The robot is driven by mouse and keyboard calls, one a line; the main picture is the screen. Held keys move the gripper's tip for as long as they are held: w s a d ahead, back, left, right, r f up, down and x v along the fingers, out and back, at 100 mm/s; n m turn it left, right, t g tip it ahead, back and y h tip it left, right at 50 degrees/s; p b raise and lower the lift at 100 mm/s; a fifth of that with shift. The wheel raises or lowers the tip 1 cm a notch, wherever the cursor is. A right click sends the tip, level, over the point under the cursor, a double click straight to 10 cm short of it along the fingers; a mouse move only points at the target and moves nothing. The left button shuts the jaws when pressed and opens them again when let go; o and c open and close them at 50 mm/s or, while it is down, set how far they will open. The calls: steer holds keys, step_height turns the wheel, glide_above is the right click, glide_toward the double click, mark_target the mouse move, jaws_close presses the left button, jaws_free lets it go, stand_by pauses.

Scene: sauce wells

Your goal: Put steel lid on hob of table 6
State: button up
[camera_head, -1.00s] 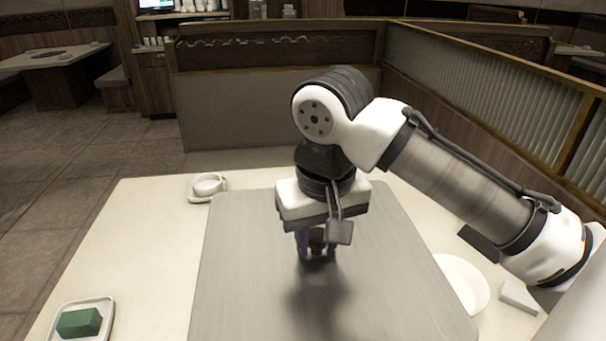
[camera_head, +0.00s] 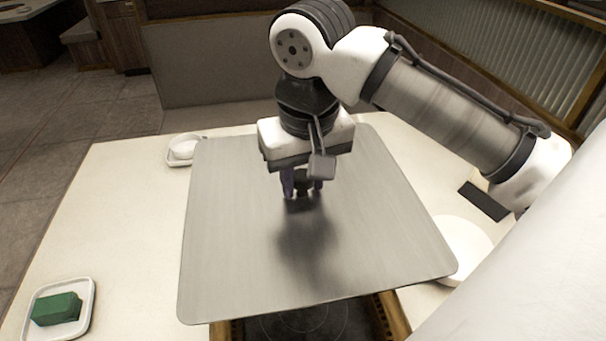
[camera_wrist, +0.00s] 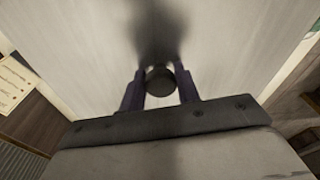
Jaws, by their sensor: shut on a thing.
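The steel lid (camera_head: 230,245) is a large flat brushed-metal plate with rounded corners. It lies across the middle of the table in the head view and fills most of the wrist view (camera_wrist: 85,50). My gripper (camera_head: 303,192) is shut on the lid's dark round knob (camera_wrist: 160,81), with one finger on each side of it. The hob (camera_head: 305,322), dark with faint rings in a wooden-edged recess, shows below the lid's near edge. The lid covers the rest of the hob. How high the lid is above the table is hard to tell.
On the pale table (camera_head: 110,205), a white dish (camera_head: 184,150) stands at the back left and a tray (camera_head: 88,300) with a green block (camera_head: 56,309) at the near left. A white plate (camera_head: 462,245) and a dark slab (camera_head: 484,201) are right. A partition stands behind.

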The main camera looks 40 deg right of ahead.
step_height(320, 180, down, 30)
steer(key=b, duration=1.8)
steer(key=shift+r+b, duration=0.2)
steer(key=shift+b, duration=0.2)
stand_by(0.6)
steer(key=shift+f, duration=0.35)
stand_by(0.8)
steer(key=o, duration=1.9)
steer(key=shift+o, duration=0.2)
step_height(320, 180, up, 11)
steer(key=p, duration=1.1)
